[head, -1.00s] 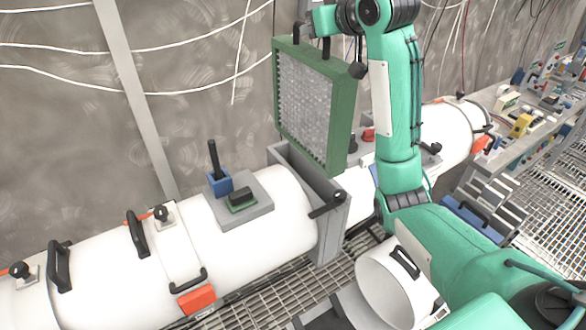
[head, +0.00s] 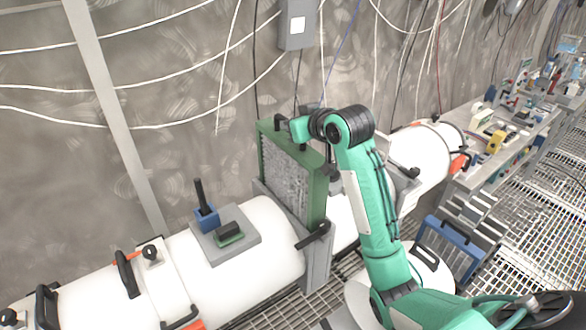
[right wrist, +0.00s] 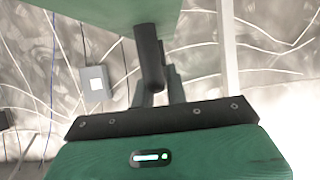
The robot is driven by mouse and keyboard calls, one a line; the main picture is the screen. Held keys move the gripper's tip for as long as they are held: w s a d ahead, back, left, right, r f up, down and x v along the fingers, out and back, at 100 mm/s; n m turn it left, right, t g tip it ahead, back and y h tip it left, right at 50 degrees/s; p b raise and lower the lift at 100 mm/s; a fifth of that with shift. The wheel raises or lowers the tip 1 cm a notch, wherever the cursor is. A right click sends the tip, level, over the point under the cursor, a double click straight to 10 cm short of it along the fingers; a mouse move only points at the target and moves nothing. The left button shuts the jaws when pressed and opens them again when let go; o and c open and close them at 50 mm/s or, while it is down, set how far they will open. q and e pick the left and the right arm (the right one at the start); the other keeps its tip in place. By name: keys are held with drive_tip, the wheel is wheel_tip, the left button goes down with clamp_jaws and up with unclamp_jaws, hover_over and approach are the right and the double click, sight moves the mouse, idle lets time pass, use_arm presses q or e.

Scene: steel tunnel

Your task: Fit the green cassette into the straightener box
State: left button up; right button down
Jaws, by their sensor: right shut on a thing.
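The green cassette (head: 316,190), a green frame around a grey honeycomb-like face, stands upright at the straightener box (head: 316,268), the grey upright housing across the white pipe. Its lower part is hidden, seemingly inside the box's slot; its upper part stands above. My right gripper (head: 298,130) is at the top of the cassette, shut on its black handle. In the right wrist view the black handle (right wrist: 149,55) and the green cassette edge (right wrist: 105,12) show beyond my gripper; how deep the cassette sits cannot be seen there. My left gripper is not in view.
The white pipe (head: 255,255) runs left and right of the box. A black lever (head: 313,236) is on the box's front. A grey plate with a blue block (head: 206,218) sits on the pipe. A blue frame (head: 450,245) stands at right, below a cluttered bench (head: 510,135).

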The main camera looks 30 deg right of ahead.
sight(293, 172)
wheel_tip(293, 172, down, 10)
drive_tip(key=p, duration=0.3)
drive_tip(key=shift+f, duration=0.1)
wheel_tip(293, 172, down, 4)
drive_tip(key=shift+p, duration=0.7)
drive_tip(key=shift+f, duration=0.15)
